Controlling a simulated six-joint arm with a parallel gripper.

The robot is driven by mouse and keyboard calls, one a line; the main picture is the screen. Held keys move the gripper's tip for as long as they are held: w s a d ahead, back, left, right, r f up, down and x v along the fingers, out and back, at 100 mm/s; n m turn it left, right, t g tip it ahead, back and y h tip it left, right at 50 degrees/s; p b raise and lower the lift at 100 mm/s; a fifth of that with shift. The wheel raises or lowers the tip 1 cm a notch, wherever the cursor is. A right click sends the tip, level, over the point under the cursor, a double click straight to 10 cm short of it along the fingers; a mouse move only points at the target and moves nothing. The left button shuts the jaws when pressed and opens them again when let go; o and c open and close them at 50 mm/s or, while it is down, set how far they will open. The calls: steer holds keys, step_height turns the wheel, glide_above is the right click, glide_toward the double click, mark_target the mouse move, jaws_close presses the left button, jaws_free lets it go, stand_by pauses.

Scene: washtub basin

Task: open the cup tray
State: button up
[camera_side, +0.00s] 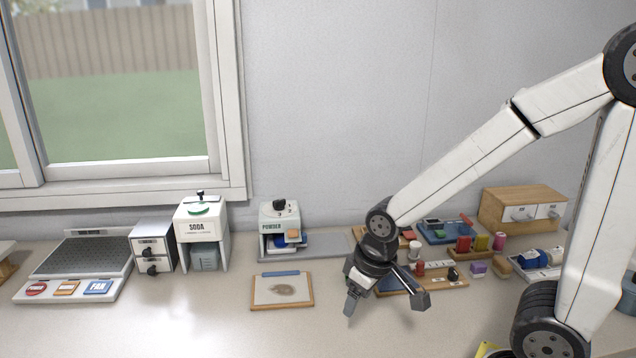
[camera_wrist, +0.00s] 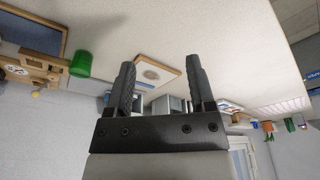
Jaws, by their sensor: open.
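No part is labelled as a cup tray, so I cannot tell for certain which one it is. A white SODA dispenser (camera_side: 198,222) stands by the wall with a bluish cup (camera_side: 204,258) in its lower opening. A smaller POWDER dispenser (camera_side: 279,218) stands to its right with blue and white items under it. My gripper (camera_side: 386,302) hangs above the counter, right of both dispensers and apart from them. Its jaws are open and empty. In the wrist view the two fingers of my gripper (camera_wrist: 163,80) stand wide apart, and the dispensers are hard to make out.
A clipboard-like board with a brown stain (camera_side: 282,290) lies in front. Coloured items and a wooden drawer box (camera_side: 522,208) crowd the right. The front counter is mostly clear.

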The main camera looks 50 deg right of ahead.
steer(key=v, duration=0.2)
steer(key=m+t+y, duration=0.4)
steer(key=m+y, duration=0.2)
steer(key=m, duration=2.1)
glide_above(304, 234)
steer(key=s+d, duration=0.4)
step_height(304, 234, down, 7)
steer(key=shift+w+f, duration=0.25)
steer(key=shift+f, duration=0.3)
steer(key=shift+a, duration=0.1)
steer(key=shift+f, duration=0.1)
steer(key=shift+x, duration=3.85)
